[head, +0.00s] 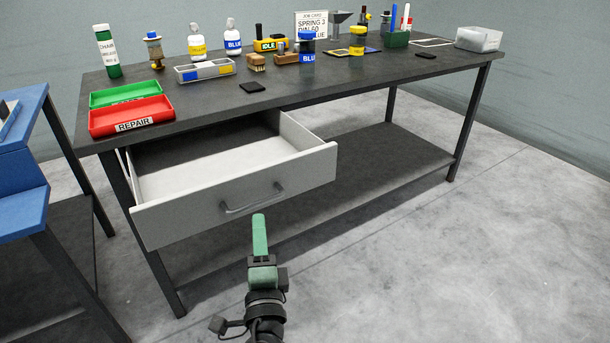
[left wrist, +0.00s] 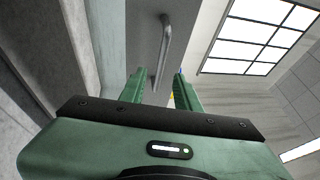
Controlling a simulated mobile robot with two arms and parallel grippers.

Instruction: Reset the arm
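My left gripper (head: 259,218), green with a black wrist, is in the lower middle of the head view. It points at the front of the pulled-out drawer, just below its handle in the picture. In the left wrist view its two green fingers (left wrist: 158,80) stand apart with nothing between them. The dark bar handle (head: 252,200) of the drawer also shows beyond the fingertips in the left wrist view (left wrist: 163,50). The gripper looks apart from the handle. My right gripper is not in view.
The grey drawer (head: 180,222) juts from under the dark workbench (head: 350,75), which bears trays, bottles, brushes and a job card. A blue unit (head: 22,195) stands at the left. The floor (head: 470,260) at the right is clear.

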